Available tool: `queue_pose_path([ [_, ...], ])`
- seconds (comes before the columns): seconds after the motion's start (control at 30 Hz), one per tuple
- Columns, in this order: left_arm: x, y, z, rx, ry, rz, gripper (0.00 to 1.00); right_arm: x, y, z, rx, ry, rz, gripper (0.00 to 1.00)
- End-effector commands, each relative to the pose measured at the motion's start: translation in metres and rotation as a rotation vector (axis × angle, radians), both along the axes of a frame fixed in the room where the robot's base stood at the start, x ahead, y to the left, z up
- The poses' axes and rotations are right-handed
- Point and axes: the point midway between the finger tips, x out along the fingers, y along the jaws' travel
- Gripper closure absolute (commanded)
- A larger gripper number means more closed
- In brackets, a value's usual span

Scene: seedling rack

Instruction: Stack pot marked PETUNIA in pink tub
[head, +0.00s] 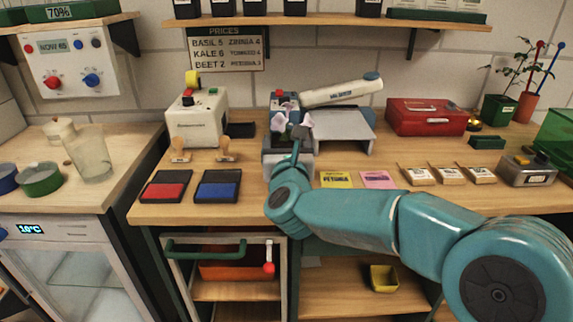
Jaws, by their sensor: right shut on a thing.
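My right gripper (288,118) is at the back middle of the bench, in front of the white lever machine. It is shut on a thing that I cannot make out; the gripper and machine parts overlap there. A yellow packet (336,180) that seems to read PETUNIA lies flat on the bench, beside a pink packet (379,180). I see no pot that I can read as PETUNIA and no pink tub. Black pots (255,7) on the upper shelf are cut off by the frame top. My left gripper is out of view.
The bench (330,211) holds red (166,187) and blue (217,186) ink pads, two stamps, a cream machine (198,123), a red box (427,117) and several seed packets. A yellow tub (383,279) stands on the lower shelf. My right arm crosses the bench's front right.

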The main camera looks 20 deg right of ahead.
Motion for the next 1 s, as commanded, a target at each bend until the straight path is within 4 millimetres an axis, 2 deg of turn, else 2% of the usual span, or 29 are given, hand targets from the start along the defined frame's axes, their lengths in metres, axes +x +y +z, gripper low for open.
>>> queue_pose_path([
  [0.1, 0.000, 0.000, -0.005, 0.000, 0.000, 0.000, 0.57, 0.000, 0.000, -0.022, -0.001, 0.002, -0.001, 0.61],
  [0.23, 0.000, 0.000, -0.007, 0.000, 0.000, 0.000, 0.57, 0.000, 0.000, -0.038, -0.002, 0.001, 0.000, 0.61],
  [0.53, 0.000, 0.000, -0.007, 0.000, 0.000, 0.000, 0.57, 0.000, 0.000, -0.040, 0.001, -0.001, 0.000, 0.61],
  [0.87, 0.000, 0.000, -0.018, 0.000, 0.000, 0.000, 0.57, 0.000, 0.000, -0.046, -0.001, -0.002, 0.000, 0.61],
  [0.9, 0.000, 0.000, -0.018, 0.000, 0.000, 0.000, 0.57, 0.000, 0.000, -0.047, 0.000, 0.000, 0.000, 0.20],
  [0.97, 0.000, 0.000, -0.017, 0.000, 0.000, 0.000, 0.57, 0.000, 0.000, -0.046, 0.000, 0.000, 0.000, 0.01],
  [1.0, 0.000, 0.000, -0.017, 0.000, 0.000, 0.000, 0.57, 0.000, 0.000, -0.046, 0.000, 0.000, 0.000, 0.00],
])
